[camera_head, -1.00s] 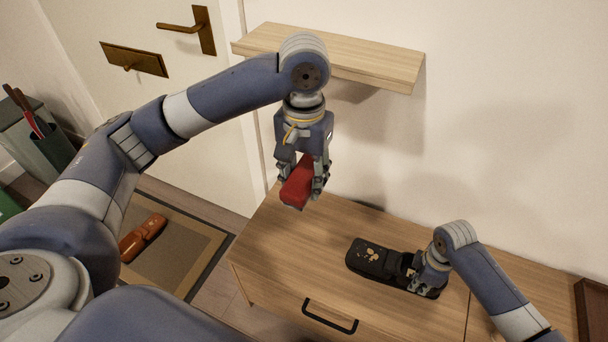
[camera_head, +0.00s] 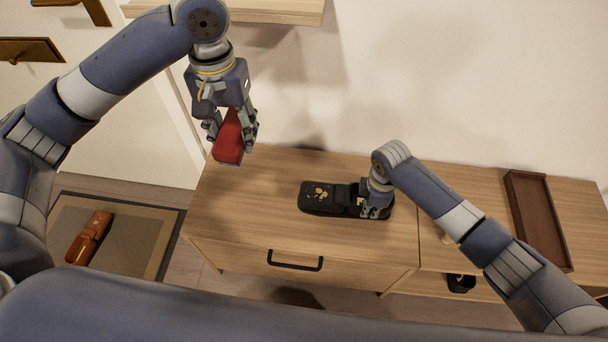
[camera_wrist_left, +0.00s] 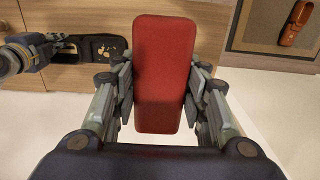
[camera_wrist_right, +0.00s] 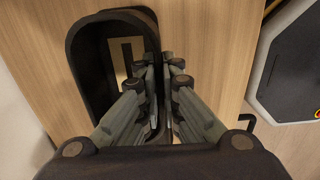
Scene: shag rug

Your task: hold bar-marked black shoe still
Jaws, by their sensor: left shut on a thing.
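The black shoe (camera_head: 325,197) lies on the wooden cabinet top, toe to the left, with pale gold marks on the toe. A tan bar mark shows inside its opening in the right wrist view (camera_wrist_right: 122,60). My right gripper (camera_head: 374,208) is down at its heel end. In the right wrist view its fingers (camera_wrist_right: 163,75) are close together, one inside the opening and one outside the side wall; whether they press on it is unclear. My left gripper (camera_head: 230,128) is shut on a red block-like object (camera_head: 228,143), held above the cabinet's left end; the left wrist view shows its red face (camera_wrist_left: 165,70).
A brown tray (camera_head: 537,220) lies on the cabinet's right part. A wooden shelf (camera_head: 270,10) is on the wall above. A brown shoe (camera_head: 88,238) lies on the floor mat (camera_head: 140,235) at left. The cabinet top is clear between the red object and black shoe.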

